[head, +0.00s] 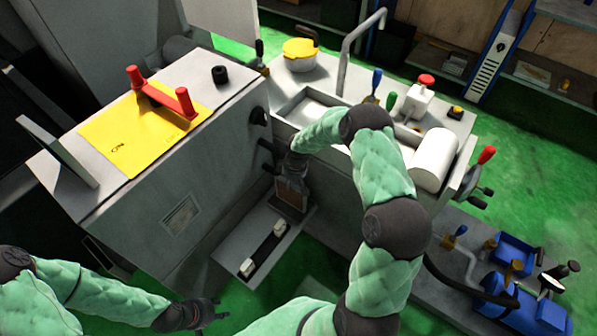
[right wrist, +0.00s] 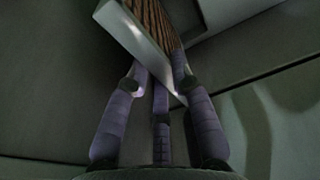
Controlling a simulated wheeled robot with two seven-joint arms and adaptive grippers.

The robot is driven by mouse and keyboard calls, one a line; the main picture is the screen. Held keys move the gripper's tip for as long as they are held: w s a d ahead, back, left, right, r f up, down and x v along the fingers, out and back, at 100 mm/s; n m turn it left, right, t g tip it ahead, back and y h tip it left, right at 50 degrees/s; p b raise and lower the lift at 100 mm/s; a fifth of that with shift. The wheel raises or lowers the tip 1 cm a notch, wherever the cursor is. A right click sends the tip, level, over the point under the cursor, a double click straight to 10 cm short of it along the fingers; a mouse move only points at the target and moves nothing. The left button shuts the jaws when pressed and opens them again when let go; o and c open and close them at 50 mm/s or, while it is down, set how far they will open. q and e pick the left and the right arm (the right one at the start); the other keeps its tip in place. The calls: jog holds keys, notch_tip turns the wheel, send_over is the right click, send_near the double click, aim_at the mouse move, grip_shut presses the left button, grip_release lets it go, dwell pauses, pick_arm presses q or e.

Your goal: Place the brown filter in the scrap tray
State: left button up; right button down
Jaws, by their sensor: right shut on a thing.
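The brown filter (head: 291,192) is a small block with a pleated brown face and a pale frame. It shows close up at the top of the right wrist view (right wrist: 154,18). My right gripper (head: 294,174) is shut on it and holds it tilted, low in the gap between the machine body and the bench. The right wrist view shows the fingers (right wrist: 160,85) around the pale frame. My left gripper (head: 212,314) is low at the bottom of the head view, away from the filter; its finger opening is unclear. I cannot tell for sure which container is the scrap tray.
A grey panel with a dark slot (head: 262,245) lies below the filter. The bench has a recessed tray (head: 291,108), partly behind my right arm, a yellow-lidded pot (head: 299,54) and a white cylinder (head: 433,159). The machine's yellow cover (head: 130,135) carries a red handle.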

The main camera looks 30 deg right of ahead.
jog(key=shift+s+d+f, duration=0.1)
jog(key=shift+f, duration=0.3)
jog(key=shift+a+r, duration=0.1)
jog(key=shift+a, duration=0.15)
jog(key=shift+d, duration=0.1)
jog(key=shift+f+b, duration=0.25)
jog(key=shift+b, duration=0.1)
jog(key=c, duration=1.1)
grip_release()
jog(key=shift+r, duration=0.1)
